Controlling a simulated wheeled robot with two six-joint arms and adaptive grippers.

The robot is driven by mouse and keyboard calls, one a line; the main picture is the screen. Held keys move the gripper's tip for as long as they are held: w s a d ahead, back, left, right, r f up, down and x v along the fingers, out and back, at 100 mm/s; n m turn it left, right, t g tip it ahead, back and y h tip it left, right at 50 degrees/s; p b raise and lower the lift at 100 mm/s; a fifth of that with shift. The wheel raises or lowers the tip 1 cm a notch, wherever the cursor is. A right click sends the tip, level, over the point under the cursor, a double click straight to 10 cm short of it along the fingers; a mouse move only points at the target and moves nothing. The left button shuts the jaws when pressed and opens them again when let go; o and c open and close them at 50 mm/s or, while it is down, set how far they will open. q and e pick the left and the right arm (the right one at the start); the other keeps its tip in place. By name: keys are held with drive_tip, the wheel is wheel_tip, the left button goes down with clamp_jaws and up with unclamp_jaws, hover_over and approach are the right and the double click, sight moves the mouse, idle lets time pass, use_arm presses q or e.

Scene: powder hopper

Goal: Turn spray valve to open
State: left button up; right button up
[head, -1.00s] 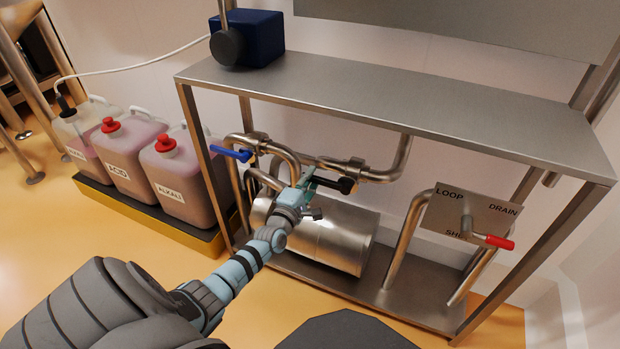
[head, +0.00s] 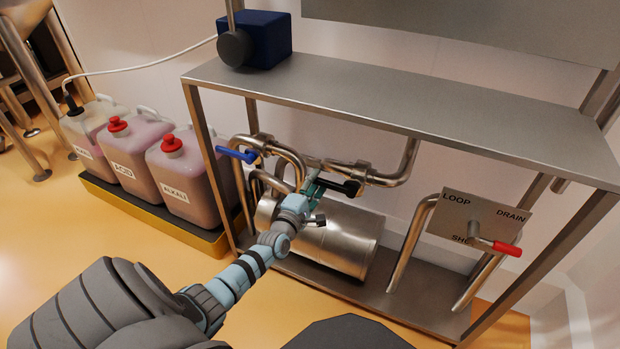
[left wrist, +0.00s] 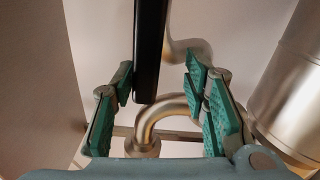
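A black lever handle (head: 346,187) sits on the steel pipework under the bench shelf, and a blue lever handle (head: 236,155) is to its left. I cannot read a label that says which is the spray valve. My left gripper (head: 314,180) is at the left end of the black handle. In the left wrist view, the green-padded fingers of my left gripper (left wrist: 160,82) are apart. The black handle (left wrist: 149,50) reaches down into the space between them, with gaps visible on both sides. My right gripper is out of view.
A steel cylinder (head: 328,240) lies below the pipes, close under my left gripper. A panel (head: 480,216) marked LOOP and DRAIN has a red-tipped handle (head: 507,248) at the right. Several canisters (head: 186,180) stand at the left. The bench shelf (head: 400,110) is above.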

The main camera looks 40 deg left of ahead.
use_arm(q)
drive_tip(key=v, duration=1.1)
drive_tip(key=shift+s, duration=0.4)
drive_tip(key=shift+d+f, duration=0.1)
